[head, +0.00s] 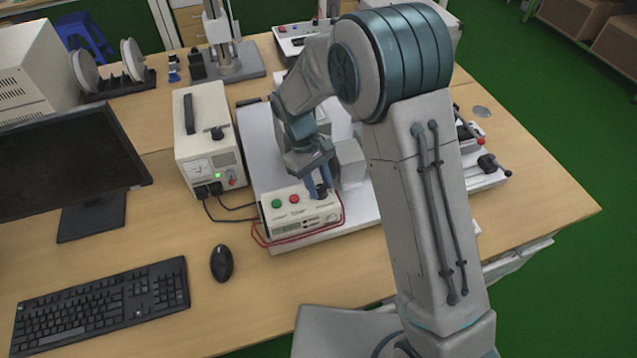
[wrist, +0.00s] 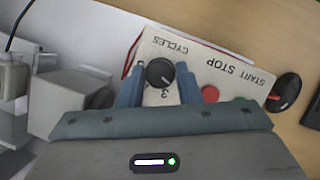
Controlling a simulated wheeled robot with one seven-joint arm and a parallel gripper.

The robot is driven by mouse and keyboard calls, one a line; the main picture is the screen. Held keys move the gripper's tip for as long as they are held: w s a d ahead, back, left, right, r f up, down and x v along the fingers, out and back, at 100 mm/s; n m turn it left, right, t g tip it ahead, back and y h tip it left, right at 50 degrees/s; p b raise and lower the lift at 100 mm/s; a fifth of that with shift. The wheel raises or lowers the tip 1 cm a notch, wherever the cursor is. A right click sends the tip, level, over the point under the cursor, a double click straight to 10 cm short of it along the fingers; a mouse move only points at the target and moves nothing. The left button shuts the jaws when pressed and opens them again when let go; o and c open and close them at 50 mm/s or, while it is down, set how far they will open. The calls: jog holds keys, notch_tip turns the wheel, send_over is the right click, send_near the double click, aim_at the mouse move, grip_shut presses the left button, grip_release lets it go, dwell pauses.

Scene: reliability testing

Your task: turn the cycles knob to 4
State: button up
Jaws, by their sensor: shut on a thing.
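The control box (head: 318,222) sits at the front of a white base plate, with a green button (head: 278,203) and a red button (head: 294,198) on top. My gripper (head: 322,184) reaches down to the box's right end. In the wrist view, my gripper's (wrist: 159,88) blue fingers stand on both sides of the black cycles knob (wrist: 159,72), shut on it. The word CYCLES and the box's lettering appear upside down there. A digit 3 shows beside the knob; other digits are partly hidden by the fingers. A small light mark on the knob is hard to read.
A power supply (head: 207,140) with dark cables stands left of the plate. A red wire (head: 258,238) loops around the box. A mouse (head: 221,263), keyboard (head: 102,305) and monitor (head: 65,165) lie to the left. A grey block (head: 350,160) stands close behind my gripper.

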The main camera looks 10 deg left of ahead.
jog(key=m+y, duration=0.1)
jog(key=m, duration=0.1)
jog(key=m+g+y, duration=0.1)
jog(key=m, duration=0.2)
jog(key=shift+w+d+m+b, duration=0.1)
jog(key=shift+d+m+b, duration=0.05)
jog(key=shift+m+b, duration=0.2)
jog(key=m, duration=0.2)
jog(key=m+y, duration=0.1)
jog(key=m, duration=0.1)
jog(key=shift+d+y+b, duration=0.15)
jog(key=shift+y+b, duration=0.15)
jog(key=shift+b, duration=0.1)
jog(key=m+y, duration=0.1)
jog(key=m, duration=0.4)
jog(key=shift+d+y, duration=0.1)
jog(key=shift+y, duration=0.3)
jog(key=m, duration=0.2)
jog(key=m+t+y, duration=0.1)
jog(key=m, duration=0.1)
jog(key=shift+m+y+b, duration=0.3)
jog(key=shift+m+b, duration=0.05)
jog(key=shift+b, duration=0.05)
jog(key=shift+d, duration=0.1)
jog(key=o, duration=1)
jog(key=shift+c, duration=0.2)
jog(key=shift+r, duration=0.1)
